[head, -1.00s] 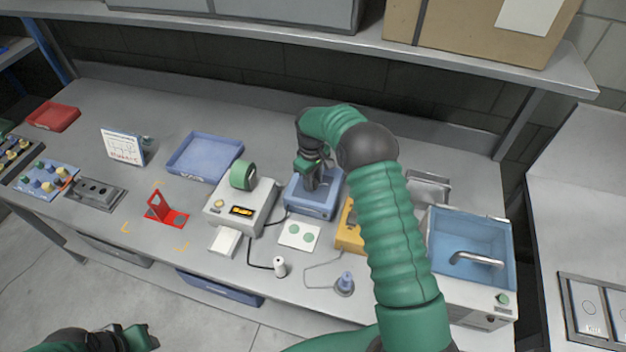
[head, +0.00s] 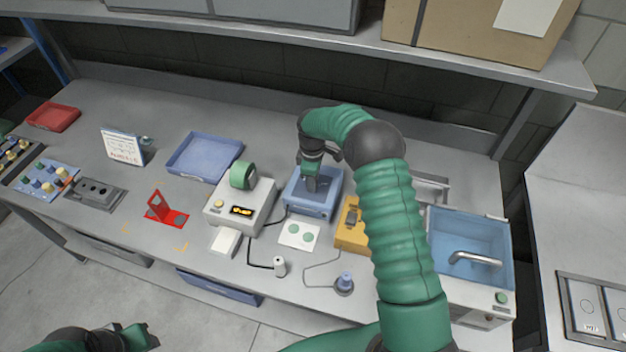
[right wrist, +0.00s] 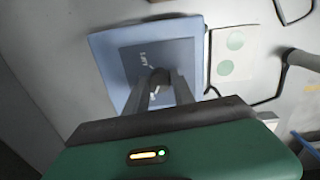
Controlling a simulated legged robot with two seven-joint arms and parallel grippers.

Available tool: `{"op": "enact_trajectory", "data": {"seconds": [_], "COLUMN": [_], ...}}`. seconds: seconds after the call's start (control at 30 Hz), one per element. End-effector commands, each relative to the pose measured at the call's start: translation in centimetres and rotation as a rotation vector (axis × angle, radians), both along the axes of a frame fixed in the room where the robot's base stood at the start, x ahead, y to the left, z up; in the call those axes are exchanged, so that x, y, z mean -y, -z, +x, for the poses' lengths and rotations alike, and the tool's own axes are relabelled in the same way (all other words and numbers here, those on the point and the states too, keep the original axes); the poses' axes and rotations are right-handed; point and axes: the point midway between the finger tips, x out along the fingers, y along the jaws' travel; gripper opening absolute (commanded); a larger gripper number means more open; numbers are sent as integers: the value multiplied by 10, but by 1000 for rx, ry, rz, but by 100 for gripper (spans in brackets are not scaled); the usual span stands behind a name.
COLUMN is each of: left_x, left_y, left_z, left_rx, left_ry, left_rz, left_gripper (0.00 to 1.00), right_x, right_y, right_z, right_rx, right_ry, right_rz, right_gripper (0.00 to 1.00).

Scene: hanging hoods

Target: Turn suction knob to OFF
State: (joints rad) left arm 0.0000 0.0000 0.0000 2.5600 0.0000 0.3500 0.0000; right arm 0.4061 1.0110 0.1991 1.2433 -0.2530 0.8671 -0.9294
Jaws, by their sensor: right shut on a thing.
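A blue box (head: 325,207) with a darker top panel stands in the middle of the bench. My right gripper (head: 312,188) reaches down onto its top from above. In the right wrist view the blue box (right wrist: 112,60) has small white lettering on the panel, and the two dark fingers of the right gripper (right wrist: 160,92) come down on it. The fingers are shut on the small knob there, which they mostly hide; I cannot read its setting. My left gripper (head: 140,338) is low at the bottom left, away from the bench top, its jaws unclear.
Left of the blue box stands a white device (head: 232,212) with a green roll. A yellow unit (head: 350,238) is close on the right. A white card with green dots (head: 299,236) lies in front. A blue tray (head: 204,157) is farther left.

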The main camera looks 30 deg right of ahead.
Motion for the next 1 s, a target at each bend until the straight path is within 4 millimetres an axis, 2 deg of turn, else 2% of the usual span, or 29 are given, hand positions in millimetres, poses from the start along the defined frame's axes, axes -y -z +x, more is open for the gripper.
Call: {"op": "enact_trajectory", "data": {"seconds": [0.03,0.27,0.3,0.47,0.8,0.87,1.0], "left_x": [0,0,0,0,0,0,0], "left_y": [0,0,0,0,1,3,9], "left_z": [0,0,0,0,0,0,0], "left_rx": [0,0,0,0,0,0,0], "left_ry": [0,0,0,0,0,0,0], "left_rz": [0,0,0,0,0,0,0], "left_gripper": [36,36,36,36,36,36,36], "right_x": [1,1,1,1,0,0,-1], "right_y": [-4,-4,-4,-3,-5,-12,-43], "right_z": [5,5,5,3,1,2,1], "right_rx": [16,16,16,11,6,8,11], "right_ry": [-1,-1,0,0,0,1,1], "right_rz": [-4,-5,-5,-3,-2,-2,-3], "right_gripper": [0,0,33,52,52,52,52]}}
